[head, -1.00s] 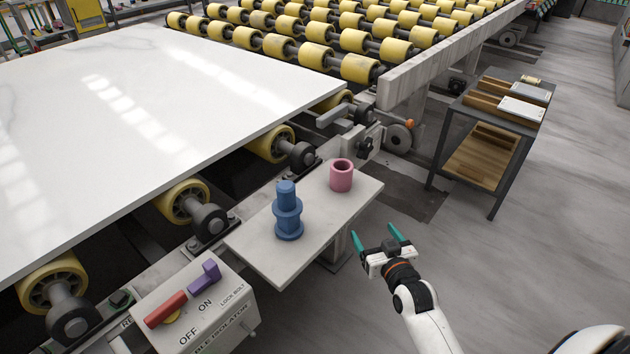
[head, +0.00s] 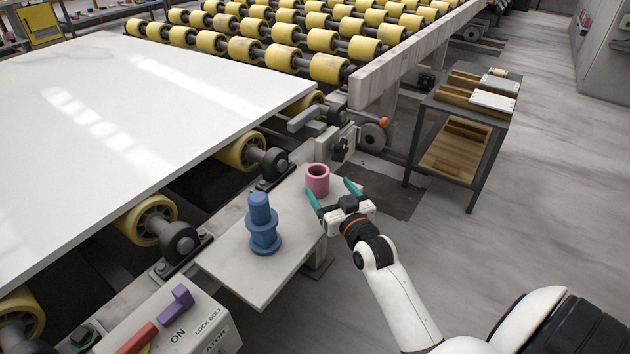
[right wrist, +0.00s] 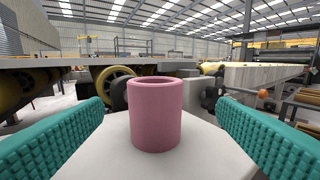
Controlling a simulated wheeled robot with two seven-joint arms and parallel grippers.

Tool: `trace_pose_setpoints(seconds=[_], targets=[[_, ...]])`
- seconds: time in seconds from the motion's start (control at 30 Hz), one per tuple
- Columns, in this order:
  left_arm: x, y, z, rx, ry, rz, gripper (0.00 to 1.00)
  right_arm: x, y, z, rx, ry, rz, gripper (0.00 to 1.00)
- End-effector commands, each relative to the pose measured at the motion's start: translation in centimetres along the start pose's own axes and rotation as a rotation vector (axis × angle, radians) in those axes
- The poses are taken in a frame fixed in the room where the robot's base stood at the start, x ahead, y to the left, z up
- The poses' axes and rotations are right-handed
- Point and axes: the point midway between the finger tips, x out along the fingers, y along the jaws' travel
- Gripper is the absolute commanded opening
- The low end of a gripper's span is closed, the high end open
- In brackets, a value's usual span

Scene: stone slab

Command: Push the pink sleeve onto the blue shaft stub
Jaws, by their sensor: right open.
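The pink sleeve (head: 317,180) is a short hollow cylinder standing upright on the far end of the small grey shelf (head: 262,283). The blue shaft stub (head: 262,228) stands upright on the same shelf, nearer and to the left, with a flange partway up and a bare top. My right gripper (head: 334,194) is open at the shelf's right edge, close to the sleeve. In the right wrist view the sleeve (right wrist: 154,114) stands centred ahead between the two teal fingers, with gaps on both sides. My left gripper is not in view.
A large white slab (head: 150,110) on yellow rollers lies left of the shelf. A switch box (head: 185,325) with red and purple handles stands at the near end. A side table (head: 460,130) with wooden trays stands behind right. Open floor lies to the right.

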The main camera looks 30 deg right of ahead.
Motion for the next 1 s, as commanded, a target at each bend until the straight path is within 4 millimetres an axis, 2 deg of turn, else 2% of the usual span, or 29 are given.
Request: trace_pose_setpoints(seconds=[0.1, 0.33, 0.6, 0.9, 0.93, 1.0], targets=[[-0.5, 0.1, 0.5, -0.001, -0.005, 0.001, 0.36, 1.8, 0.0, -0.1, 0.0, 0.0, 0.0, 0.81], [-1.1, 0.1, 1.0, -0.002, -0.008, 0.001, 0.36, 3.5, 0.2, -0.1, 0.0, 0.0, 0.001, 0.81], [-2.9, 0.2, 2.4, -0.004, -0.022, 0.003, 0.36, 7.4, 0.6, -0.3, 0.0, 0.0, 0.0, 0.81], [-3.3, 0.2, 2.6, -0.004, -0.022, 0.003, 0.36, 7.9, 0.5, -0.2, 0.0, 0.002, 0.0, 0.81], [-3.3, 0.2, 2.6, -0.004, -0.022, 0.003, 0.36, 7.9, 0.5, -0.2, 0.0, 0.002, 0.0, 0.79], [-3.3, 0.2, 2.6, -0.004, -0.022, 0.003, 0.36, 7.9, 0.5, -0.2, 0.0, 0.001, 0.0, 0.68]])
